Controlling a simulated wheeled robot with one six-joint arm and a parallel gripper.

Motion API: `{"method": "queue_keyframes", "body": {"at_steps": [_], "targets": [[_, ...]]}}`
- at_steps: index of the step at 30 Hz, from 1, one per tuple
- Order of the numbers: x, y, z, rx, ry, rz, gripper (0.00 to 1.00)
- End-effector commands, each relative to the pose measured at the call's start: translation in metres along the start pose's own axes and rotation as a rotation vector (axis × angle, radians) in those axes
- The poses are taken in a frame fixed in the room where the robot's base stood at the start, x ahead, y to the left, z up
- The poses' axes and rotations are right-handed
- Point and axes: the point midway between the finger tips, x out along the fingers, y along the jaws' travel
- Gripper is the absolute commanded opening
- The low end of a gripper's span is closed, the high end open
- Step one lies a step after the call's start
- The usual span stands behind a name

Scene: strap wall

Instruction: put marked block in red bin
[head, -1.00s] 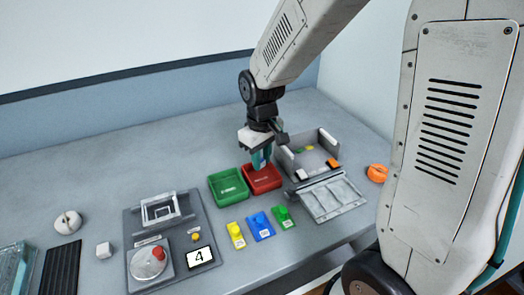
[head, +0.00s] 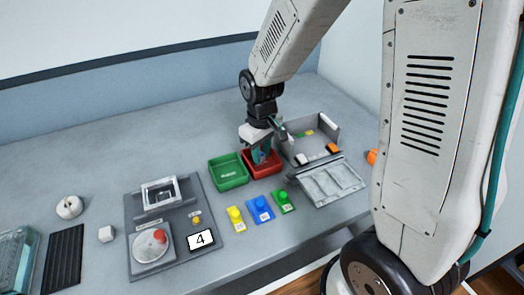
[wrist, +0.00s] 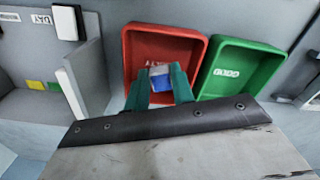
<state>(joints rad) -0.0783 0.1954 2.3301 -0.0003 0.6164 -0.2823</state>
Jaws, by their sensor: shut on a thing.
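My gripper (head: 262,157) is over the red bin (head: 250,172), with its teal fingertips low at the bin's opening. In the wrist view, the fingers (wrist: 159,88) are shut on a small blue block (wrist: 159,80) with a pale face. The block shows against the near part of the red bin (wrist: 193,62). I cannot make out a mark on the block, nor whether it touches the bin floor. In the head view the fingers mostly hide the block.
A green bin (head: 215,179) stands beside the red bin on the left. On the right is an open-fronted box (head: 328,133) with a hinged grey panel (head: 327,182). Yellow (head: 236,219), blue (head: 261,210) and green (head: 283,202) tabbed pieces lie in front. A control panel (head: 184,253) shows 4.

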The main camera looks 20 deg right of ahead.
Motion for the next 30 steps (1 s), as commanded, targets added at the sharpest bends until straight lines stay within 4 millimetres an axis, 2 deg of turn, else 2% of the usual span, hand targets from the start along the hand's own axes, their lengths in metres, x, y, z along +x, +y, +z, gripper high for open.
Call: {"method": "queue_keyframes", "body": {"at_steps": [30], "targets": [[0.0014, -0.0001, 0.0094, 0.000, 0.000, 0.000, 0.00]]}}
